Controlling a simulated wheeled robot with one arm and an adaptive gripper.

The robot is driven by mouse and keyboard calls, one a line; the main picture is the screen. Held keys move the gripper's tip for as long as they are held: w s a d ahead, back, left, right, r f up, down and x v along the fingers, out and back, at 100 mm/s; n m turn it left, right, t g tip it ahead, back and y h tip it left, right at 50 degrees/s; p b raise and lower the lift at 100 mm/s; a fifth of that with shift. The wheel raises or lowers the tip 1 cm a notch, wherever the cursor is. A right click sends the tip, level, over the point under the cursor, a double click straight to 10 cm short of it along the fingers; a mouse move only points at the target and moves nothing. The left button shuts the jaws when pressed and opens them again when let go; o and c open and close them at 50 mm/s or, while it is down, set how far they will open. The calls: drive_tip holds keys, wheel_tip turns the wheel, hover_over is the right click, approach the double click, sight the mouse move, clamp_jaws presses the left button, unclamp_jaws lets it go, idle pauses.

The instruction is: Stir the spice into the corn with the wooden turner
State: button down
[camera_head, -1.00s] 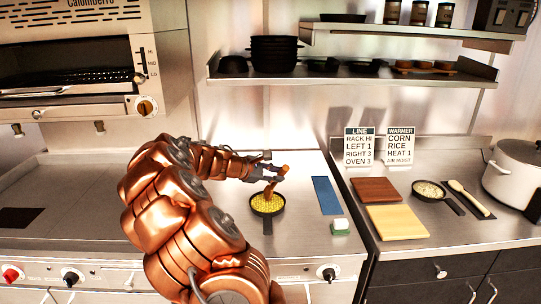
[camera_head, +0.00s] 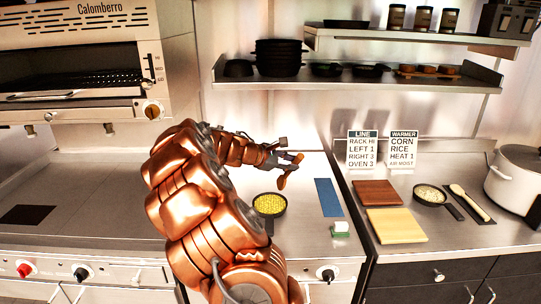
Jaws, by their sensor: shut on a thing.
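A small dark pan (camera_head: 283,211) of yellow corn (camera_head: 268,204) sits on the steel counter, its handle toward the front. My gripper (camera_head: 293,160) is behind and a little right of the pan, above the counter. It is shut on an orange-brown piece, which looks like the wooden turner (camera_head: 283,182). The turner points down, and its lower end appears above and clear of the corn. Its upper part is hidden in my gripper. The spice in the corn is too small to tell.
A blue mat (camera_head: 328,197) and a green-and-white block (camera_head: 341,229) lie right of the pan. On the right counter are brown and pale boards (camera_head: 396,226), a pan of pale grains (camera_head: 429,194), a wooden spoon (camera_head: 467,198) and a large pot (camera_head: 513,178). A shelf (camera_head: 380,84) hangs above.

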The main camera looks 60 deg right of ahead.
drive_tip(key=shift+r+p, duration=0.55)
drive_tip(key=shift+r, duration=0.65)
